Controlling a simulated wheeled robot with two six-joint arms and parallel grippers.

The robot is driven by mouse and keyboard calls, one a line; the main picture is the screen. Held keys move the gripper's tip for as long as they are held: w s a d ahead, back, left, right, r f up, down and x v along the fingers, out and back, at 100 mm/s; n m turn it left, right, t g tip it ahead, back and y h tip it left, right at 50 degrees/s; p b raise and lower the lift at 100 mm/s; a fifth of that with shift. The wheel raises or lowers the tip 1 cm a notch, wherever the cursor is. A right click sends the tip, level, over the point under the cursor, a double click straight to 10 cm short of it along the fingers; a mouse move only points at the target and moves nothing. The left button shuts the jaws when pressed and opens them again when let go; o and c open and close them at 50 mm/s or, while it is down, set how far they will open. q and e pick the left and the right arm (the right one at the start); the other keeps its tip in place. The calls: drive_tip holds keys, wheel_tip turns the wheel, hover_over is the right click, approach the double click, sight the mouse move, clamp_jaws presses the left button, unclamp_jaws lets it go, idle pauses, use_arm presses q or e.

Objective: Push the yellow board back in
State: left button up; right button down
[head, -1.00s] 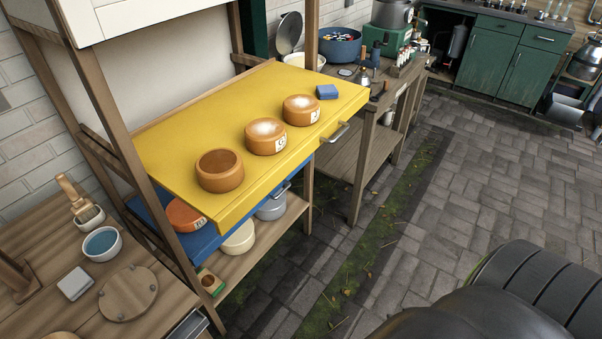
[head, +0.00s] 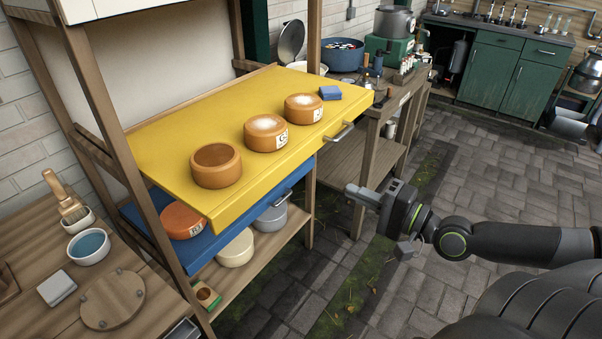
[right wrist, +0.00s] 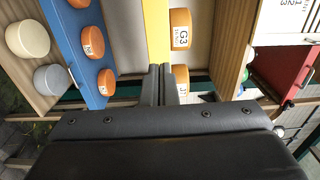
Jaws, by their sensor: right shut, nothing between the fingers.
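The yellow board (head: 175,150) is a shelf slid out toward me from the wooden rack, with a metal handle (head: 334,137) on its front edge. My left gripper is not in view.
A blue board (head: 215,243) with orange cheeses sits below the yellow one, also slid out. A lower wooden shelf (head: 262,245) holds pale round things. A wooden table (head: 60,310) stands at left, a workbench (head: 350,165) behind. The paving (head: 480,165) at right is open.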

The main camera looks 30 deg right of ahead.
drive_tip(key=p, duration=0.3)
approach(290, 163)
drive_tip(key=p+x, duration=0.3)
drive_tip(key=x, duration=0.2)
drive_tip(key=shift+w+a+r+p, duration=0.1)
drive_tip(key=shift+a+p, duration=0.05)
drive_tip(key=shift+p, duration=0.15)
drive_tip(key=shift+x, duration=0.75)
drive_tip(key=shift+w, duration=0.1)
